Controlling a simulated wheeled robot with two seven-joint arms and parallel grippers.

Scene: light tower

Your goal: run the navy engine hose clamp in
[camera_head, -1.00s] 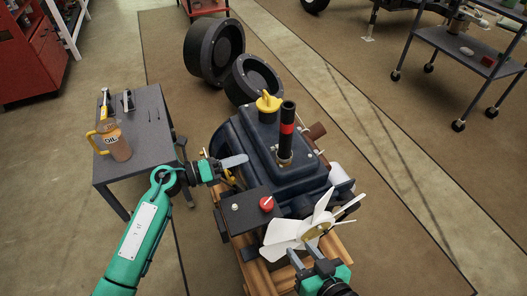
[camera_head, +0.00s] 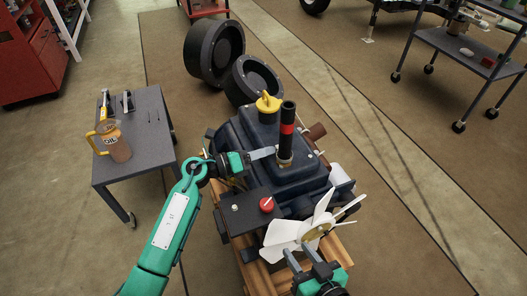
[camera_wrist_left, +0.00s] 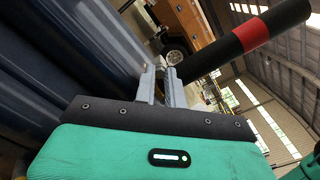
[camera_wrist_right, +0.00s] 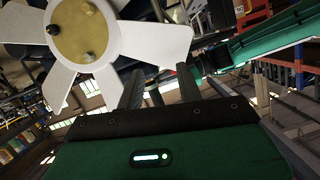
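The navy engine (camera_head: 265,140) stands on a wooden stand. A black hose with a red band (camera_head: 287,125) rises from its top, and a small metallic clamp (camera_head: 284,160) circles the hose's base. My left gripper (camera_head: 272,153) reaches in from the left, its fingertips beside the clamp. In the left wrist view its fingers (camera_wrist_left: 161,85) are close together with a narrow gap, and a small bright metal part shows at their tips. Whether they grip it is unclear. My right gripper (camera_head: 302,254) is open and empty just below the white fan; its fingers also show in the right wrist view (camera_wrist_right: 160,85).
The white fan (camera_head: 295,240) is on the engine's front, close to my right gripper. A grey side table (camera_head: 155,145) with an oil jug (camera_head: 115,143) stands at left. Dark wheels (camera_head: 215,52) lie behind.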

